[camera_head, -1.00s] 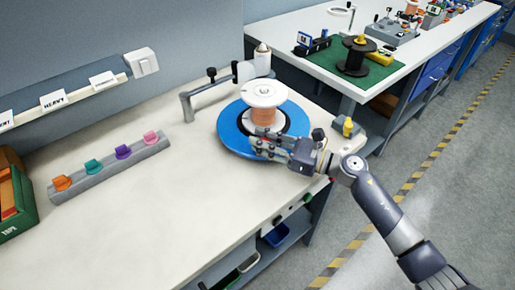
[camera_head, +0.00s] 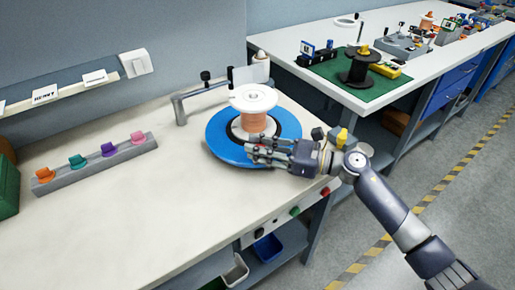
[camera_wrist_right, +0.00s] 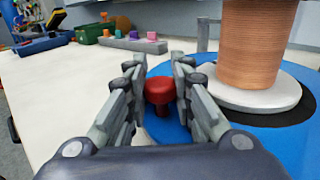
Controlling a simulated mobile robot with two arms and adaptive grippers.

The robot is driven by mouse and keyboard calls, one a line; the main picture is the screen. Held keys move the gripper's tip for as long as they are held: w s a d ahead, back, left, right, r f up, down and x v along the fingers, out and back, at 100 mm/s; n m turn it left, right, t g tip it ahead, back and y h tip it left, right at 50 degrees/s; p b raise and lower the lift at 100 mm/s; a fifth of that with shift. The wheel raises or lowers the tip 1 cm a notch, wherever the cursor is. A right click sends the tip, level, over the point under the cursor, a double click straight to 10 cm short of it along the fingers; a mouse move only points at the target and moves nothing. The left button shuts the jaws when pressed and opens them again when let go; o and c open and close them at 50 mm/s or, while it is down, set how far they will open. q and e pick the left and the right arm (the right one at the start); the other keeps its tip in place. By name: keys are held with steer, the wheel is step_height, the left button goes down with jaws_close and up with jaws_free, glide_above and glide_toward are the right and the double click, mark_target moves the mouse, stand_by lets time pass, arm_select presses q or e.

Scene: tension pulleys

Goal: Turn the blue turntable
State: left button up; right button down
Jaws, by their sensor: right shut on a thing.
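The blue turntable (camera_head: 222,143) lies flat on the light workbench in the head view, with a copper-wire spool (camera_head: 254,122) with white flanges standing at its middle. A red knob (camera_wrist_right: 160,90) stands up from the turntable in the right wrist view. My right gripper (camera_head: 254,149) is at the turntable's near side, in front of the spool. In the wrist view its fingers are on both sides of the red knob, shut on it. The fingers hide the knob in the head view. My left gripper is not in view.
A grey rack (camera_head: 95,166) with several coloured knobs lies to the left on the bench. A grey bent arm fixture (camera_head: 180,108) stands behind the turntable. A yellow and grey item (camera_head: 340,136) is at the bench's right edge. Bare bench lies between rack and turntable.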

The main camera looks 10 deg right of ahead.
steer(key=shift+s+a+f, duration=0.15)
steer(key=shift+s+f, duration=0.05)
steer(key=shift+f, duration=0.05)
steer(key=c, duration=1.4)
jaws_free()
steer(key=shift+o, duration=0.2)
steer(key=shift+r, duration=0.2)
steer(key=v, duration=1.2)
steer(key=shift+c, duration=0.4)
